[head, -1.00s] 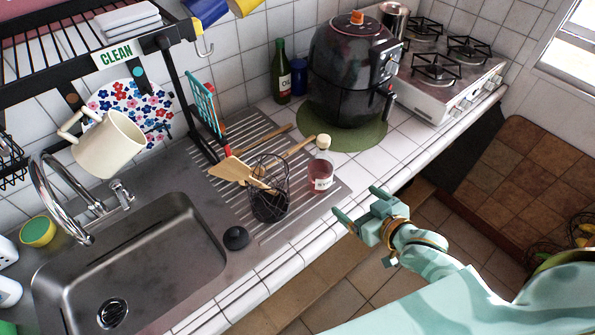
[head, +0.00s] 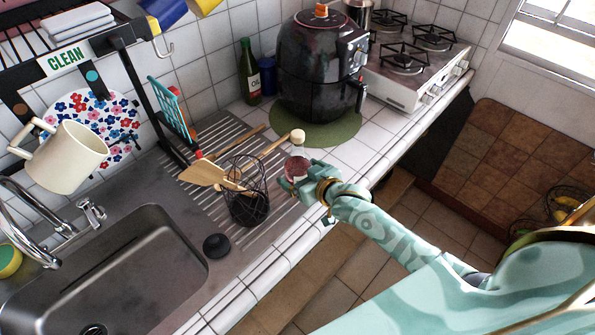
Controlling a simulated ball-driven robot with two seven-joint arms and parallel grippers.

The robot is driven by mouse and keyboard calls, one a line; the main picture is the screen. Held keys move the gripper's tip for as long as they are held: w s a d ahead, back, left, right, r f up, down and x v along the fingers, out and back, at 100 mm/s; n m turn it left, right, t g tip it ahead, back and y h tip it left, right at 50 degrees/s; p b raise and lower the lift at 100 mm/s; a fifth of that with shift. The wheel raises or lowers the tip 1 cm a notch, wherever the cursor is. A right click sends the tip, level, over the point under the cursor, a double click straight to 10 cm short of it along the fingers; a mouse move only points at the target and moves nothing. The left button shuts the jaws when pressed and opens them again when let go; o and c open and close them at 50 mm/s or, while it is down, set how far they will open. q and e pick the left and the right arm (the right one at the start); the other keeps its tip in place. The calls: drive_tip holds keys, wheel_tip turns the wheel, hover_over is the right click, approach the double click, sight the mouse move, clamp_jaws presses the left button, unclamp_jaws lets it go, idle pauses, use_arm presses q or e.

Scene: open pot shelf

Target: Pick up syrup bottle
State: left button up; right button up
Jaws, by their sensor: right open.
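The syrup bottle (head: 296,166) is a small clear bottle with dark red syrup and a cream cap. It stands upright on the right end of the ribbed steel drainboard, beside the wire utensil holder. My right gripper (head: 292,187) is open at the bottle's lower part, reaching in from the right. Its fingers hide the label and base, and I cannot tell whether they touch the glass. My left gripper is not in view.
The wire utensil holder (head: 248,203) with wooden utensils stands close left of the bottle. A black air fryer (head: 318,68) on a green mat (head: 337,133) is behind. A black stopper (head: 216,245) lies near the sink (head: 130,262). White tiles right of the bottle are clear.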

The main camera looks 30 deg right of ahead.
drive_tip(key=shift+x, duration=0.95)
drive_tip(key=shift+s, duration=0.1)
drive_tip(key=c, duration=1.5)
